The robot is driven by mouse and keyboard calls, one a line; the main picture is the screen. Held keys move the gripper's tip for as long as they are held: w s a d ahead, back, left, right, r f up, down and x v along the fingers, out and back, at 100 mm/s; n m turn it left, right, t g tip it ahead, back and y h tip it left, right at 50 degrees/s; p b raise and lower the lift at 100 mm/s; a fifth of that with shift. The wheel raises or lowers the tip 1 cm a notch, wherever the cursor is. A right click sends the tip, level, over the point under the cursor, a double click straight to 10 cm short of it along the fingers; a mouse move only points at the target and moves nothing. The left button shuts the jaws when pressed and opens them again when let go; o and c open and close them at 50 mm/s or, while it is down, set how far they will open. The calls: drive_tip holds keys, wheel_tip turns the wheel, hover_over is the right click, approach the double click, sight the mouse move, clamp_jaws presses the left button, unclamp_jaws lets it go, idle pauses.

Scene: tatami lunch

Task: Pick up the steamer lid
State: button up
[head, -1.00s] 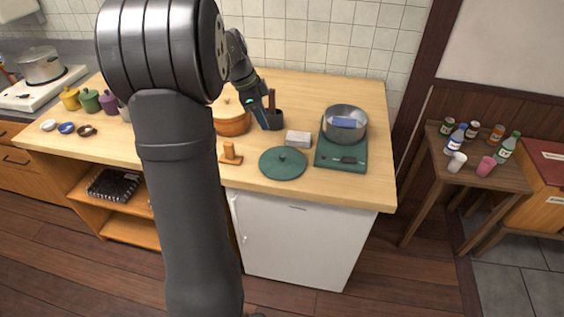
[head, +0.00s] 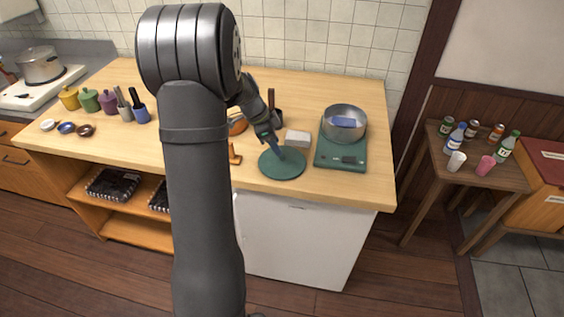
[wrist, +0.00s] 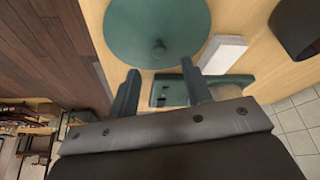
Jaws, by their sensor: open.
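The steamer lid, a dark green disc (head: 284,171) with a small knob, lies on the wooden counter near its front edge. In the wrist view the lid (wrist: 140,30) fills the top middle, with its round knob (wrist: 158,49) facing me. My gripper (head: 275,148) is over the far part of the lid and covers the knob in the head view. In the wrist view my gripper (wrist: 160,74) is open and empty, its two fingers apart with the knob just beyond the gap between the tips. I cannot tell the exact height above the lid.
A whitish block (head: 298,138) sits close to the lid's far right. A green scale (head: 340,163) bearing a silver pot (head: 344,110) stands to the right. A small orange-brown stand (head: 235,158) is at the lid's left. A dark holder (head: 278,116) stands behind.

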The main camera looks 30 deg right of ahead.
sight(282, 159)
drive_tip(key=x, duration=0.4)
drive_tip(key=shift+d+f, duration=0.1)
drive_tip(key=shift+f, duration=0.3)
drive_tip(key=shift+c, duration=0.5)
clamp_jaws()
